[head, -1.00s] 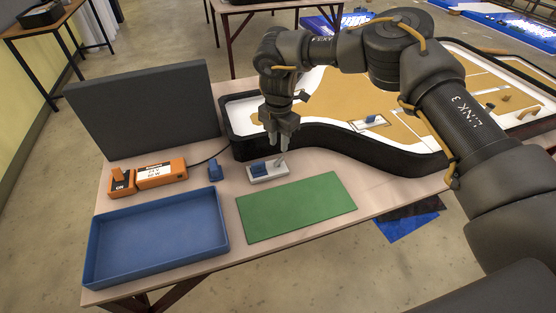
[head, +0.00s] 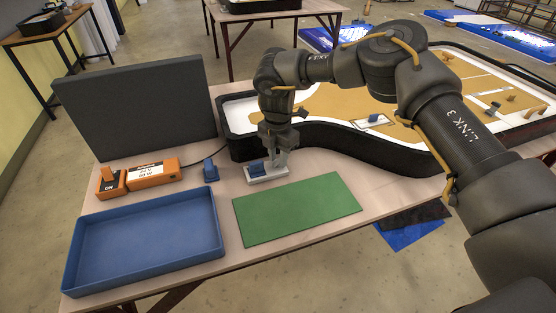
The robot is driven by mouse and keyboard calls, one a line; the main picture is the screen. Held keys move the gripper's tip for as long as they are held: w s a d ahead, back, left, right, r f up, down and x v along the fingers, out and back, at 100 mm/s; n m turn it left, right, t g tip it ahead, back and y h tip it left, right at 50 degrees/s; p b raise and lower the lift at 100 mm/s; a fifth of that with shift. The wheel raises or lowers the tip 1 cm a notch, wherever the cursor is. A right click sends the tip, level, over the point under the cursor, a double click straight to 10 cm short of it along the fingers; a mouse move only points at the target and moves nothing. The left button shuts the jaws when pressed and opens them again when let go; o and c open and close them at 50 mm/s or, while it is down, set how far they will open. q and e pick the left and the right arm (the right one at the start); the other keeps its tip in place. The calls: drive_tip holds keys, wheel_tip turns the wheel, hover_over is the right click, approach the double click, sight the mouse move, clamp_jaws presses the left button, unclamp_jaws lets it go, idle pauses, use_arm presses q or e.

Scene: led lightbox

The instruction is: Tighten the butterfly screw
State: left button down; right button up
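A small white block (head: 262,179) with a blue part (head: 257,167) on it lies on the table behind the green mat. My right gripper (head: 279,166) points down at the right end of this block, with its fingertips low and close to it. The fingers cover the spot where a small light upright piece stood, perhaps the butterfly screw. The screw cannot be made out clearly, and I cannot tell whether the fingers are closed on it. My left gripper is not in view.
A blue tray (head: 68,268), a green mat (head: 297,208), an orange box (head: 152,174) and a loose blue piece (head: 210,170) are on the table. A dark panel (head: 135,108) stands behind them. A black-rimmed lightbox (head: 350,143) curves close behind my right gripper.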

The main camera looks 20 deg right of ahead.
drive_tip(key=shift+c, duration=0.5)
clamp_jaws()
drive_tip(key=shift+r+m+p, duration=0.15)
drive_tip(key=shift+m+p, duration=0.25)
drive_tip(key=shift+m, duration=0.1)
drive_tip(key=shift+m+p, duration=0.4)
drive_tip(key=shift+m, duration=0.9)
